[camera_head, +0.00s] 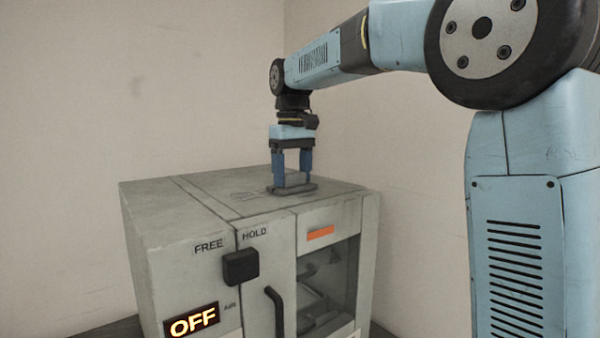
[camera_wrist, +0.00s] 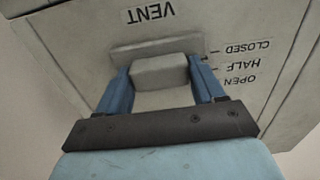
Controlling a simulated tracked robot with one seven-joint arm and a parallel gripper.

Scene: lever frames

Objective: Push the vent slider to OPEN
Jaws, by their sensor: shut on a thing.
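The vent slider is a grey block (camera_wrist: 160,72) with a pale flat plate behind it, on top of the grey cabinet (camera_head: 160,215). In the head view the slider shows as a low grey piece (camera_head: 292,189) under my fingertips. My gripper (camera_head: 292,180) points straight down with its blue fingers on either side of the block. In the wrist view my gripper (camera_wrist: 162,66) is shut on the block. The labels CLOSED, HALF and OPEN (camera_wrist: 238,80) run beside it, upside down. The block lies near the HALF mark, but its exact setting is hard to tell.
The cabinet front has a black knob (camera_head: 241,267) under FREE and HOLD, a lit OFF display (camera_head: 194,321), a dark handle (camera_head: 275,310) and a window at right. An orange strip (camera_head: 320,233) sits above the window. Much of the cabinet top is clear.

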